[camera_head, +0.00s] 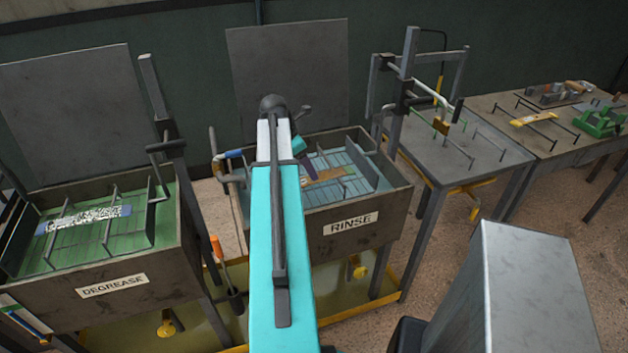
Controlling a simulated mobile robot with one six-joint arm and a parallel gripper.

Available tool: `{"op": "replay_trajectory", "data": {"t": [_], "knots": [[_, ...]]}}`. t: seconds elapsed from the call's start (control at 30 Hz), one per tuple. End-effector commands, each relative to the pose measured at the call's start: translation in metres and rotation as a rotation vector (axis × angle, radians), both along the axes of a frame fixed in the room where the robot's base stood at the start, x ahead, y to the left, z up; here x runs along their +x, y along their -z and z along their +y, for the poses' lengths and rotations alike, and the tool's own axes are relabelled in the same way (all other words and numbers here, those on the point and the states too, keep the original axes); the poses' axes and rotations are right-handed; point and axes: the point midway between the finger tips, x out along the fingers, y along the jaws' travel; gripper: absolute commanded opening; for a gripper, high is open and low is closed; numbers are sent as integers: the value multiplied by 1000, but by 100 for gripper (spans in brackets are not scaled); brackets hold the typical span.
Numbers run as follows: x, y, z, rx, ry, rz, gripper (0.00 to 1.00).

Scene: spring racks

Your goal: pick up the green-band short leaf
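A short brown strip (326,175) lies in the rinse tank, just right of my arm's end. A small green patch shows near its right end, so it looks like the green-band short leaf, though it is too small to be sure. My turquoise arm rises across the middle of the view and bends down over the rinse tank. My gripper (308,172) is at its far end, low in the tank close to the strip's left end. The fingers are too small and partly hidden, so I cannot tell whether they touch the strip.
The rinse tank (352,227) has bars and dividers inside. The degrease tank (112,287) at left holds a blue, white-speckled strip (84,217). A grey table (455,160) with posts stands right; beyond it, another table holds a yellow leaf (533,118) and a green fixture (600,122).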

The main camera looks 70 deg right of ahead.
Motion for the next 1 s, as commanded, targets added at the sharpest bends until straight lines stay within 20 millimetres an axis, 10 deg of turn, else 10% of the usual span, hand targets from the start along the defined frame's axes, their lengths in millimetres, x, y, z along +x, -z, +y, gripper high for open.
{"op": "replay_trajectory", "data": {"t": [1.0], "knots": [[-12, 48, -15, 0, -2, 0, 61]]}}
